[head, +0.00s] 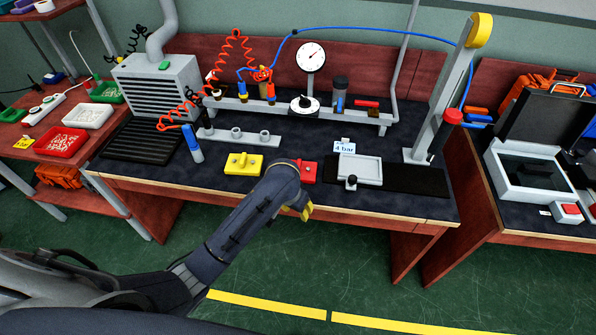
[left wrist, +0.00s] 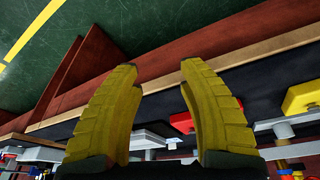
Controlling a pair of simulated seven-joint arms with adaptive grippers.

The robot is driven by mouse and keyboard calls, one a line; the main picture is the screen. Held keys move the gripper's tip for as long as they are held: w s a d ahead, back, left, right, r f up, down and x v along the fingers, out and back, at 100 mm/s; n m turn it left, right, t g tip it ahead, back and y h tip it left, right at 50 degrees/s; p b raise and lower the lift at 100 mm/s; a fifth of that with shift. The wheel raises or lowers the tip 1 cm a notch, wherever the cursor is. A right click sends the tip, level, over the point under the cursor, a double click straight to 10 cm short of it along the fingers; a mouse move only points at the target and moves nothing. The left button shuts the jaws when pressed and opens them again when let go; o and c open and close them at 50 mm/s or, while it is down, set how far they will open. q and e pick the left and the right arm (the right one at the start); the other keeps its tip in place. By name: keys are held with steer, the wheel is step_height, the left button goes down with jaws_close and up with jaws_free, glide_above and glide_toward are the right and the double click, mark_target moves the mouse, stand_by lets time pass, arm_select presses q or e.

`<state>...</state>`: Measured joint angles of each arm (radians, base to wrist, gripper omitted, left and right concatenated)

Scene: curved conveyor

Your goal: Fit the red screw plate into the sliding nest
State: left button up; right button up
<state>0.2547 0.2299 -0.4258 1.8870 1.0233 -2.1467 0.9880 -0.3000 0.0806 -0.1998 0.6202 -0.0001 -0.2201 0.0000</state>
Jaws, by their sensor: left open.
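The red screw plate (head: 309,173) lies flat near the front edge of the bench, partly hidden behind my left arm in the head view. In the left wrist view the red plate (left wrist: 181,122) shows partly behind one finger. The sliding nest (head: 374,170) is a pale grey frame with a dark knob at its front, to the right of the red plate. My left gripper (head: 299,212) has yellow fingertips and hangs in front of the bench edge. In the wrist view its fingers (left wrist: 170,115) are apart with nothing between them. My right gripper is not in view.
A yellow plate (head: 243,164) lies left of the red one; it also shows in the wrist view (left wrist: 303,96). A "4 bar" card (head: 344,147) stands behind the nest. A grey post (head: 445,95) rises to the right. A dark strip (head: 415,180) right of the nest is clear.

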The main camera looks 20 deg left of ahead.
arm_select(q)
steer(key=w+r, duration=0.2)
steer(key=w, duration=0.1)
steer(key=w+r+n+g, duration=0.1)
steer(key=w+r, duration=0.2)
steer(key=w+r+n, duration=0.1)
steer(key=w+r, duration=0.1)
steer(key=w, duration=0.1)
steer(key=shift+w+a+r+g, duration=0.2)
steer(key=shift+a+r+g, duration=0.05)
steer(key=shift+r+g, duration=0.15)
steer(key=w+a+r+n+g+y, duration=0.1)
steer(key=w+a+r, duration=0.15)
steer(key=r, duration=0.35)
steer(key=w+a+r+n, duration=0.1)
steer(key=w+r+n, duration=0.1)
steer(key=w+r, duration=0.3)
glide_toward(299, 164)
step_height(299, 164, down, 5)
steer(key=shift+w+d+f, duration=0.1)
steer(key=shift+f, duration=2.7)
jaws_close()
